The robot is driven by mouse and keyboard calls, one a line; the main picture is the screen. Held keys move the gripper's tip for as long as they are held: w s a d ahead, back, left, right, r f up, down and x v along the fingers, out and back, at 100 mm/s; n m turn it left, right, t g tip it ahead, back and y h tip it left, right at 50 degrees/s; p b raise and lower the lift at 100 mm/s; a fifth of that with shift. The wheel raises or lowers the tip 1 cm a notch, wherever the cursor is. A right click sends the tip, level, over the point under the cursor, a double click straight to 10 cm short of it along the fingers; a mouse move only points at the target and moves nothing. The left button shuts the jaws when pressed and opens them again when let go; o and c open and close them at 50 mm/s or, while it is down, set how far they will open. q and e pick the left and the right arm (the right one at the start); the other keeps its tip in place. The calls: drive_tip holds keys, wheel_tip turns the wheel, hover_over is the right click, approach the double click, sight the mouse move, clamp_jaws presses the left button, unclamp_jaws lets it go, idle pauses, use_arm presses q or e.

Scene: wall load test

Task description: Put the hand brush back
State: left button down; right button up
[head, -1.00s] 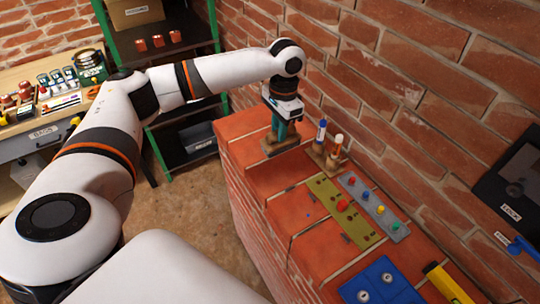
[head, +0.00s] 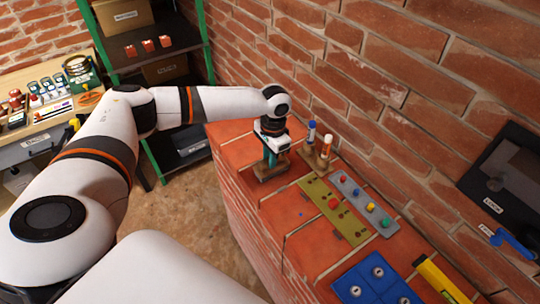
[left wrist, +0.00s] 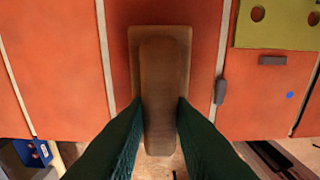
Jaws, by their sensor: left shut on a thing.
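The hand brush (left wrist: 160,70) is a brown wooden block with a raised handle, seen from above in the left wrist view. In the head view the brush (head: 272,170) is at the far end of the brick wall top, partly hidden by my gripper. My left gripper (head: 271,158) points down over it, and its teal fingers are shut on the handle. In the left wrist view the fingers of the left gripper (left wrist: 160,112) lie on both sides of the handle. I cannot tell if the brush touches the bricks. My right gripper is not in view.
Beside the brush stands a wooden holder (head: 316,160) with a blue and an orange-white marker. An olive plate (head: 335,211), a grey plate with coloured knobs (head: 364,200), a blue tray (head: 372,283) and a yellow tool (head: 440,280) lie nearer. A brick wall rises at right.

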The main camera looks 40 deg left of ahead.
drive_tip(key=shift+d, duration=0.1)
use_arm(q)
drive_tip(key=c, duration=1.4)
unclamp_jaws()
drive_tip(key=shift+o, duration=0.7)
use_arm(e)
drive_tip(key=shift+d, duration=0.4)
use_arm(q)
wheel_tip(320, 180, up, 12)
drive_tip(key=b, duration=0.2)
drive_tip(key=shift+w+d, duration=0.2)
drive_tip(key=shift+w, duration=0.2)
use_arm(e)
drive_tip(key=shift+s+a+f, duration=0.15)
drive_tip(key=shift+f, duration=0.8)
use_arm(q)
drive_tip(key=shift+s, duration=0.1)
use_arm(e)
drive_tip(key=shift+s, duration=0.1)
